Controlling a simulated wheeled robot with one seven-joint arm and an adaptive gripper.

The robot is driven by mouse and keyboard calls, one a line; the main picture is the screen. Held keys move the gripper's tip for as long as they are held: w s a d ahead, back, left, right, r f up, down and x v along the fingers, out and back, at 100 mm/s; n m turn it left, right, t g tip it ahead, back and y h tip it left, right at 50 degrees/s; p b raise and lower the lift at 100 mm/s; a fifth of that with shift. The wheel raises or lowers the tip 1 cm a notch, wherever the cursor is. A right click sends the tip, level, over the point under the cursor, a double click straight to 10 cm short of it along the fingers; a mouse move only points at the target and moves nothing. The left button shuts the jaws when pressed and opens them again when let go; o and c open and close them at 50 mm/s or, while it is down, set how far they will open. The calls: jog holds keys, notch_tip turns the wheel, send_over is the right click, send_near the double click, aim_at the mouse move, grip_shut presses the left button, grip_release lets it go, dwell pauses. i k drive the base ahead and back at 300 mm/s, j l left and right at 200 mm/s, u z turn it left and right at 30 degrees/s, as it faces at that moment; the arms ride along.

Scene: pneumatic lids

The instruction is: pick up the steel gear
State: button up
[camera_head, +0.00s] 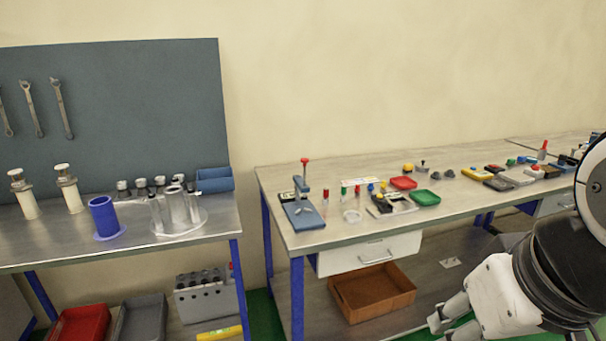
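I cannot make out a steel gear for certain. Small dark grey pieces (449,174) lie on the right workbench (285,176), behind the green tray, and could be gears, but they are too small to tell. My gripper (444,328) is at the bottom right, low in front of the right bench and well away from the things on its top. Its fingers look apart with nothing between them. The bottom edge of the picture cuts off part of it.
A blue press (303,213) with a red knob stands at the right bench's left end. A red tray (403,183) and a green tray (425,198) lie mid-bench. The left bench holds a blue cylinder (103,217) and metal tubes. A brown bin (370,292) sits below.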

aim_at(449, 173)
jog(key=i+l+u, duration=0.1)
jog(key=l, duration=0.25)
jog(key=i+l, duration=0.25)
jog(key=i+l+u, duration=0.15)
jog(key=l, duration=0.25)
jog(key=i+l, duration=0.15)
jog(key=l, duration=0.2)
jog(key=i+l+u, duration=0.15)
jog(key=l, duration=0.2)
jog(key=i+l, duration=0.15)
jog(key=l, duration=0.25)
jog(key=i+l, duration=0.2)
jog(key=l, duration=0.2)
jog(key=i+l, duration=0.2)
jog(key=l, duration=0.15)
jog(key=i+l, duration=0.2)
jog(key=l, duration=0.2)
jog(key=i+l, duration=0.15)
jog(key=l, duration=0.25)
jog(key=i+l+u, duration=0.1)
jog(key=l, duration=0.25)
jog(key=i+l, duration=0.5)
